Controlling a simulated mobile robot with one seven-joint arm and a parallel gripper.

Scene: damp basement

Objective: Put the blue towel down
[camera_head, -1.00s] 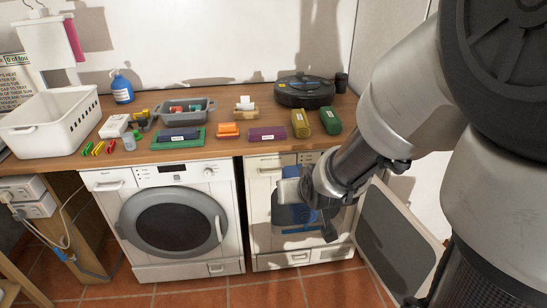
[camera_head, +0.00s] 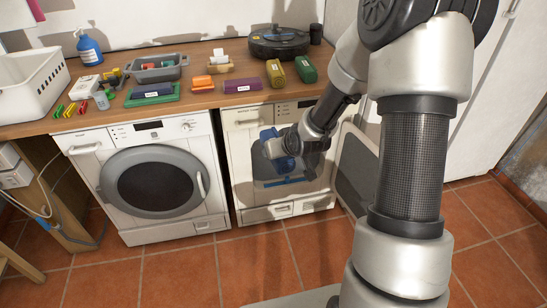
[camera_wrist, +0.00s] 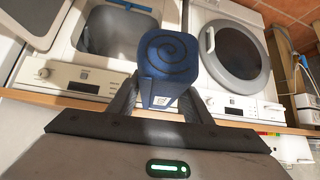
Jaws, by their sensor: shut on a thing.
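The blue towel (camera_wrist: 170,52) is a tight roll with a spiral end and a small white label, seen close up in the wrist view. My gripper (camera_wrist: 165,88) is shut on it, one finger on each side. In the head view my gripper (camera_head: 283,147) is in front of the open right-hand machine (camera_head: 240,118), below the worktop's front edge. Only bits of blue show around the gripper there, so the towel's outline is partly hidden. The towel is held off any surface that I can see.
The wooden worktop (camera_head: 205,52) carries a green tray (camera_head: 172,97) with a dark blue roll, orange, purple, yellow and green rolls, a grey basket (camera_head: 158,74), a white basket (camera_head: 30,90) and a round black robot vacuum (camera_head: 280,44). The right machine's door (camera_head: 358,172) stands open.

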